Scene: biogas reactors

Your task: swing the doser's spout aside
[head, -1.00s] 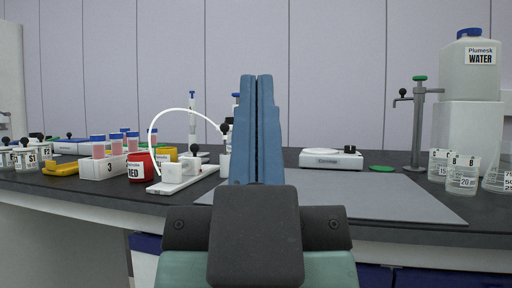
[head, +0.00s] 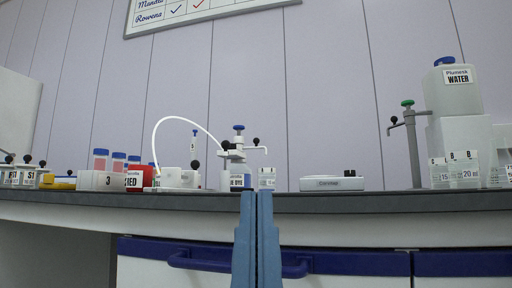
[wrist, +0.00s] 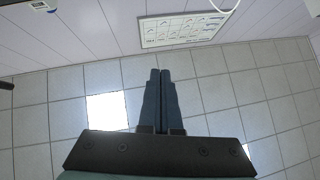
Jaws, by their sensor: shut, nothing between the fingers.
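A white doser (head: 238,156) with a blue knob stands on a labelled bottle at the back of the bench, in the middle of the head view. Its thin spout (head: 254,148) points right and ends in a black ball; another black ball is on its left side. My gripper (head: 256,194) is shut and empty, fingers pointing up, in front of the bench edge. In the picture it is below and slightly right of the doser, apart from it. In the wrist view my closed fingers (wrist: 160,75) point at the ceiling and wall; the doser cannot be made out there.
A white tube (head: 172,121) arches from a white block (head: 178,178) towards the doser. A grey stand (head: 412,150) with a green top and side arm is at right, near beakers and a water container (head: 455,92). A flat scale (head: 332,183) lies between. Jars stand left.

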